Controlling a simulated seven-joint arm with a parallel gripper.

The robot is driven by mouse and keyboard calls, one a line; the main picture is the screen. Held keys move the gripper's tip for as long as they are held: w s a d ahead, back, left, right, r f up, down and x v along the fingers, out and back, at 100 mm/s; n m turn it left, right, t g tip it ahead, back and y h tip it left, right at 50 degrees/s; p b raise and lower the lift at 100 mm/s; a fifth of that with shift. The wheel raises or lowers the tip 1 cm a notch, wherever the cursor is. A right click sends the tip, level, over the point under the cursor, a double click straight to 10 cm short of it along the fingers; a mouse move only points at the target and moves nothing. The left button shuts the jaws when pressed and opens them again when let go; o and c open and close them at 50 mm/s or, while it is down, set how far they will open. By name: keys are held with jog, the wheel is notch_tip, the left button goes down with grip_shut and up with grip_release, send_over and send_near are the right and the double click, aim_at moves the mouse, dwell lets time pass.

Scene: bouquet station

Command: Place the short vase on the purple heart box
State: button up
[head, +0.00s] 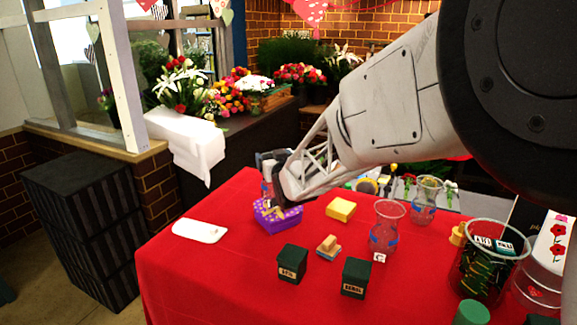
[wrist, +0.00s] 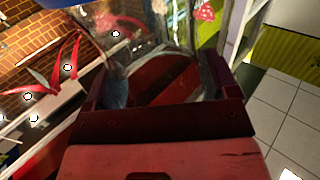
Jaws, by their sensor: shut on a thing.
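The purple heart box (head: 290,222), dotted with light spots, sits near the left part of the red table. My gripper (head: 272,180) is over it and partly hides its top. It is shut on a clear glass vase, taken to be the short vase (head: 266,188), of which only a sliver shows beside the fingers. In the wrist view the glass of the short vase (wrist: 165,75) fills the gap between the dark fingers. The vase is right above or on the box lid; I cannot tell whether it touches.
A white oblong dish (head: 200,231) lies left of the box. A yellow box (head: 341,209), a dark green box (head: 292,263), another dark green box (head: 355,278) and a glass vase with blue ribbon (head: 386,222) stand to the right. Red tablecloth (head: 215,275) is clear at front left.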

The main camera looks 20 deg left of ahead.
jog(key=shift+f, duration=1.2)
jog(key=o, duration=1.6)
jog(key=shift+f, duration=0.1)
jog(key=shift+o, duration=0.2)
jog(key=v, duration=1.2)
jog(key=shift+r, duration=0.2)
jog(key=shift+d, duration=0.1)
